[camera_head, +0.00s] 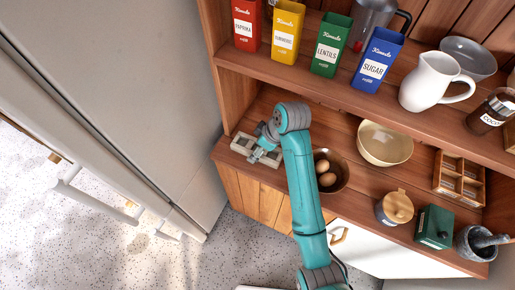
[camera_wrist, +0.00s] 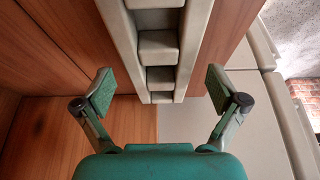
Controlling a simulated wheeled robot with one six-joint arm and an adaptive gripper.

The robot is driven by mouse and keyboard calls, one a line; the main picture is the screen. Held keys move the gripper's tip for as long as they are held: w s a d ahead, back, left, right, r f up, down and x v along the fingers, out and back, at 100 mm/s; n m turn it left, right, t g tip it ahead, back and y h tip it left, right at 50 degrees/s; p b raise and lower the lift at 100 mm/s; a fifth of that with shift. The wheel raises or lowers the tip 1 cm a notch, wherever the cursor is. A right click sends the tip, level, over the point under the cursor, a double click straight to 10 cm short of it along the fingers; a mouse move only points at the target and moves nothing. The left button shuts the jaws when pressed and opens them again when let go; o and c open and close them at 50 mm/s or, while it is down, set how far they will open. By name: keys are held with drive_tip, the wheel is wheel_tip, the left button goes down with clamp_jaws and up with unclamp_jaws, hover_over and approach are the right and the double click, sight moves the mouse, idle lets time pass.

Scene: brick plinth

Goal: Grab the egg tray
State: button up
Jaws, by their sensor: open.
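The egg tray (camera_head: 240,143) is a pale grey, narrow block with square hollows. It lies on the left end of the wooden lower shelf, partly hidden by my gripper (camera_head: 258,150). In the wrist view the tray (camera_wrist: 145,50) runs down from the top edge, its near end between the fingers. My gripper (camera_wrist: 160,88) is open there, with one green-padded finger on each side of the tray and a visible gap to both. The hollows that show look empty. How far the fingers are above the tray is hard to tell.
A brown bowl with eggs (camera_head: 335,170) stands right of my arm, and a cream bowl (camera_head: 385,143) is beyond it. The upper shelf (camera_head: 300,75) with tins overhangs behind.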

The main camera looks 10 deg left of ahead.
drive_tip(key=c, duration=1.3)
